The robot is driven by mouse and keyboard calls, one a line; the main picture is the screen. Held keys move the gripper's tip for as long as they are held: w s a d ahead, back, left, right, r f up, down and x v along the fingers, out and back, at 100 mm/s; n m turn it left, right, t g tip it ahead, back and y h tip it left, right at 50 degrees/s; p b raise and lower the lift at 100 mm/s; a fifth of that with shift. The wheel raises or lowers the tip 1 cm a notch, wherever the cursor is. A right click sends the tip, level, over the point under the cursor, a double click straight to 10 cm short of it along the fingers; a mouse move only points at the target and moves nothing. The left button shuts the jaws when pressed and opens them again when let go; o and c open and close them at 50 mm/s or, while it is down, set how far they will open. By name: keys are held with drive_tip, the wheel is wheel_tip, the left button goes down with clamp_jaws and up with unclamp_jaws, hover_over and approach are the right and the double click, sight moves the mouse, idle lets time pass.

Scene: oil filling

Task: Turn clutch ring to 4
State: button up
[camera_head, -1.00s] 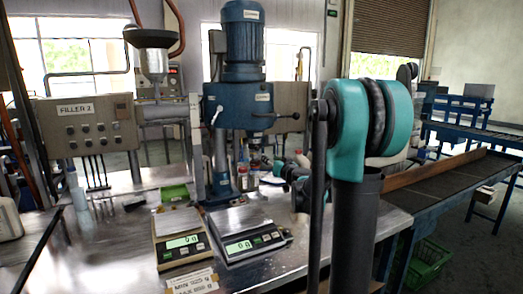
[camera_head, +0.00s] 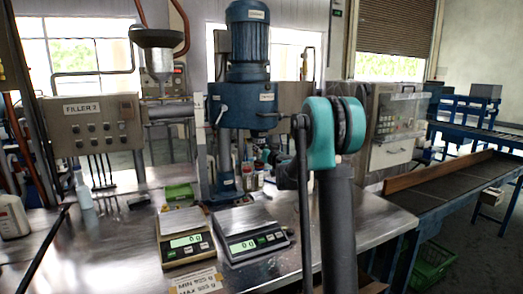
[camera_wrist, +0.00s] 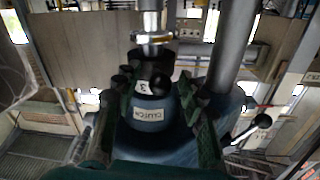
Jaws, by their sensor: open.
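The clutch ring shows in the wrist view as a dark ring with a white tag reading "3" (camera_wrist: 144,88). Below it in that view is a blue housing (camera_wrist: 150,126) with a "CLUTCH" label. My gripper (camera_wrist: 157,95) is open, with one dark green finger on each side of the ring. A round black knob sits at the ring's front, between the fingers. I cannot tell whether the fingers touch the ring. In the head view the blue capping machine (camera_head: 246,75) stands on the bench; my arm hides part of the area beside it, and the ring cannot be made out there.
A lever with a black knob (camera_wrist: 262,121) sticks out right of the housing in the wrist view. Two scales (camera_head: 185,240) (camera_head: 252,240) stand on the metal bench (camera_head: 120,265). Small bottles (camera_head: 252,178) stand near the machine's column.

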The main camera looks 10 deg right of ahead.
clamp_jaws()
idle(0.3)
drive_tip(key=shift+d, duration=0.1)
drive_tip(key=w+d+n+g+y, duration=0.3)
drive_tip(key=d+n+g+y, duration=0.2)
drive_tip(key=n+g+y, duration=0.7)
drive_tip(key=shift+w+d+y, duration=0.15)
drive_tip(key=shift+w+y, duration=0.2)
drive_tip(key=shift+y, duration=0.15)
drive_tip(key=shift+g, duration=0.4)
